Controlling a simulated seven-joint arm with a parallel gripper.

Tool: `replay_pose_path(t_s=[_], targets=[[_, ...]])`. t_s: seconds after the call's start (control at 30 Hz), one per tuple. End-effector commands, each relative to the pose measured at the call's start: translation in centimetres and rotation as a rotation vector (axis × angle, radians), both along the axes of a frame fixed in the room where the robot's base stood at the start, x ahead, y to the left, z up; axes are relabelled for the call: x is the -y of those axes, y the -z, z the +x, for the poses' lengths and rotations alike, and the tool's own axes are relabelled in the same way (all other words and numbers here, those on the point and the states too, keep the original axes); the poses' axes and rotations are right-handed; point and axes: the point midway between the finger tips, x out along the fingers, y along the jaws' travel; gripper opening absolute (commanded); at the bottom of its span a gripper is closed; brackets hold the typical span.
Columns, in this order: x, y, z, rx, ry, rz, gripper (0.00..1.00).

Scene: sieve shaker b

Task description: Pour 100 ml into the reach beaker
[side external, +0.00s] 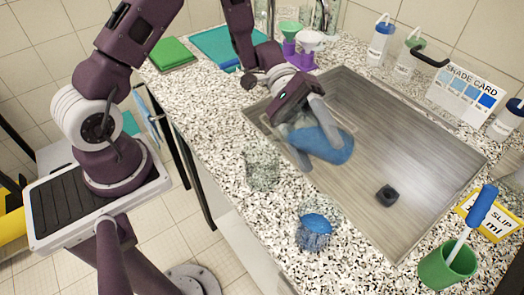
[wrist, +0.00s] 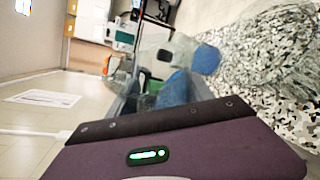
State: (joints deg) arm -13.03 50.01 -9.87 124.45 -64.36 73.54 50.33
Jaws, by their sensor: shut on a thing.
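My gripper (side external: 312,139) is shut on a clear vessel holding blue liquid (side external: 333,148), held tilted near the left side of the sink. The vessel's clear wall also shows in the wrist view (wrist: 152,58), with blue inside; its rim is hard to make out. A clear, empty-looking beaker (side external: 262,169) stands on the speckled counter, left of and below the gripper. A second clear beaker (side external: 315,232) with blue liquid stands nearer the front. I cannot tell which is the reach beaker, and no graduations are readable.
A green cup (side external: 447,266) with a blue-handled tool stands at front right, by a yellow-edged slip card (side external: 492,215). Bottles and a shade card (side external: 466,90) line the back. Purple stands with funnels are behind the gripper.

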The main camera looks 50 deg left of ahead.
Motion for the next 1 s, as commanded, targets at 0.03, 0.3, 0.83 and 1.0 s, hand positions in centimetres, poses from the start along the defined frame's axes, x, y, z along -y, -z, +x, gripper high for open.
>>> replay_pose_path(t_s=[0.03,0.3,0.83,1.0], targets=[[0.02,-0.03,-0.01,0.003,0.0,-0.004,0.0],[0.01,0.03,-0.01,0.021,0.0,-0.016,0.0],[0.02,0.12,-0.02,0.056,0.001,-0.041,0.0],[0.02,0.15,-0.01,0.067,0.0,-0.05,0.0]])
